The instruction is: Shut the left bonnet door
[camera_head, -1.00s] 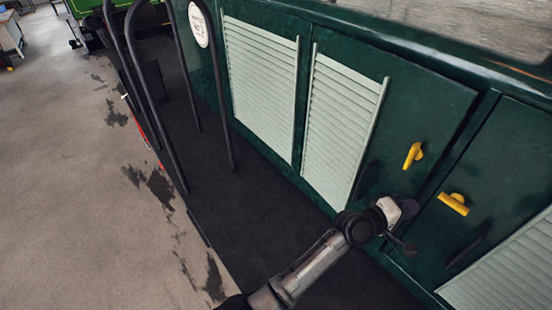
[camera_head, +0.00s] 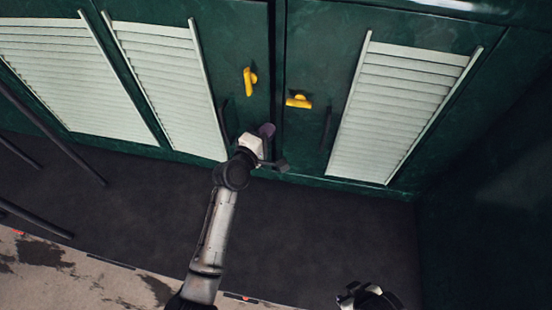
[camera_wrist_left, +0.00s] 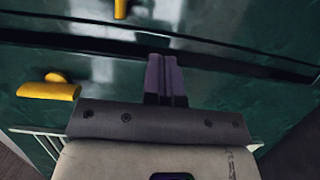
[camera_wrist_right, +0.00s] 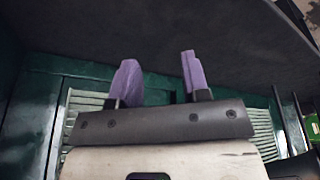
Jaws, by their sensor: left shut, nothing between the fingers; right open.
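The left bonnet door (camera_head: 235,36) is dark green, with a pale louvre panel (camera_head: 165,75) and an upright yellow handle (camera_head: 249,80). A dark strip runs between it and the right-hand door; I cannot tell whether it sits fully flush. My left gripper (camera_head: 267,131) is shut and empty, below the handle by the door's free edge. In the left wrist view its purple fingertips (camera_wrist_left: 165,72) lie over the door near the strip; contact is unclear. The left door's handle (camera_wrist_left: 48,88) shows at left there. My right gripper (camera_head: 362,292) is open and empty, low in the head view.
The right-hand door (camera_head: 320,40) has a sideways yellow handle (camera_head: 298,101) and its own louvre panel (camera_head: 400,105). A dark footplate (camera_head: 120,215) runs below the doors. Black rails (camera_head: 50,135) stand at left. A dark green wall (camera_head: 480,230) closes the right side.

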